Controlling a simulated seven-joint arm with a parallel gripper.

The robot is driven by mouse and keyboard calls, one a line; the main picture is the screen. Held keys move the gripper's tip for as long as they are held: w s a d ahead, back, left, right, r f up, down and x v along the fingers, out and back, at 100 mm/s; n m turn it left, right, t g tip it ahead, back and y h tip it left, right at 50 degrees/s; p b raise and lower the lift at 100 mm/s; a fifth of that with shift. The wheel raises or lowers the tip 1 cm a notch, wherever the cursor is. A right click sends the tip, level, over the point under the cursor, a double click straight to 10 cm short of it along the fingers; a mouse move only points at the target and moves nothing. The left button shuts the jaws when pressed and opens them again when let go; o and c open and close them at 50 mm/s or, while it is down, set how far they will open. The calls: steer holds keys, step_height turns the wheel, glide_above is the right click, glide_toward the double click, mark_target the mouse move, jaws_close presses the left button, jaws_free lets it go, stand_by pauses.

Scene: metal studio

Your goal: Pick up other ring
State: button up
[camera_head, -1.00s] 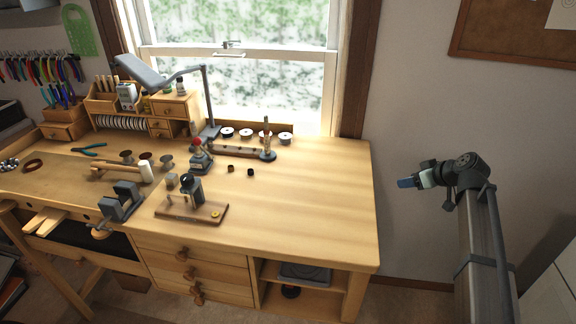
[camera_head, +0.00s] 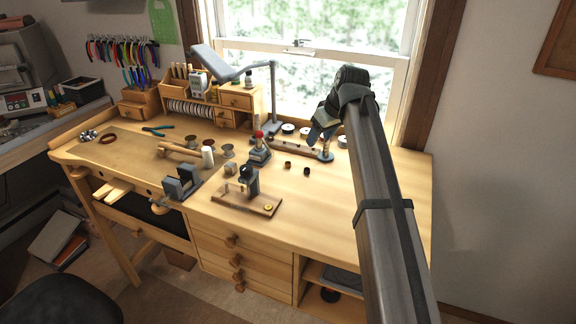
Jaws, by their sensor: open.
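Behind the dark pieces is a wooden rack (camera_head: 292,148) with an upright post (camera_head: 326,150), and spools (camera_head: 288,128) stand behind it. A red-topped tool (camera_head: 260,150) and a lamp (camera_head: 232,68) stand to the left. The bench's right front (camera_head: 320,215) is clear.

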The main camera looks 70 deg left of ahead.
glide_toward(289, 168)
steer(key=shift+h, duration=0.3)
steer(key=a+f, duration=0.1)
steer(key=f, duration=0.1)
steer(key=a+f, duration=0.2)
steer(key=s+a+f, duration=0.1)
steer(key=f, duration=0.1)
steer(key=shift+a, duration=0.35)
steer(key=shift+c, duration=0.3)
jaws_close()
